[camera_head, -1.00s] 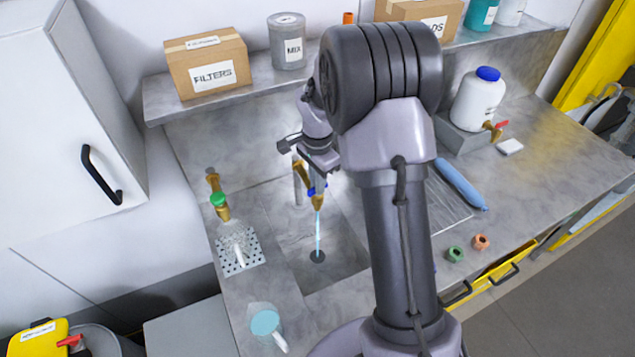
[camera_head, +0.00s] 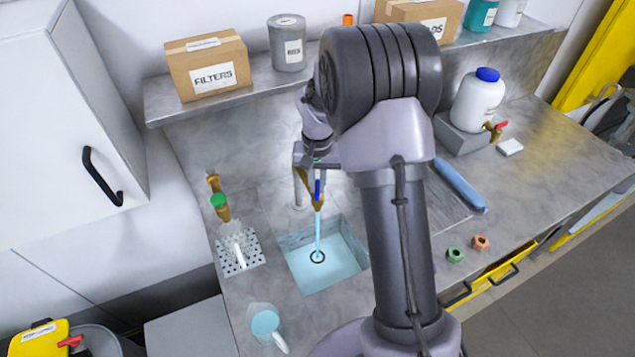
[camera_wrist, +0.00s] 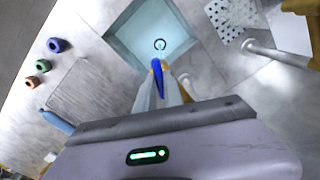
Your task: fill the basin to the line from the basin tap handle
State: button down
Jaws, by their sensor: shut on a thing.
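The sunken basin (camera_head: 357,240) in the counter holds light blue water. A stream falls from the brass tap (camera_head: 308,186) to a dark ring around the drain. My gripper (camera_head: 316,164) is at the tap and shut on the blue tap handle (camera_head: 318,189). In the wrist view the blue handle (camera_wrist: 157,76) lies between my fingers (camera_wrist: 160,90), with the basin (camera_wrist: 122,28) beyond. My arm hides part of the basin's right side in the head view. I cannot make out a fill line on its walls.
A green-handled tap (camera_head: 219,201) stands above a perforated drain plate (camera_head: 228,259) left of the basin. A blue cylinder (camera_head: 460,186) and small green (camera_head: 454,254) and orange rings (camera_head: 480,242) lie right.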

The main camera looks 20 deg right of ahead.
aim_at(318, 187)
jog(key=shift+n, duration=0.8)
jog(key=c, duration=1.5)
grip_release()
jog(key=shift+o, duration=0.2)
notch_tip(318, 187, up, 18)
jog(key=p, duration=0.2)
jog(key=shift+f, duration=0.25)
jog(key=shift+c, duration=0.4)
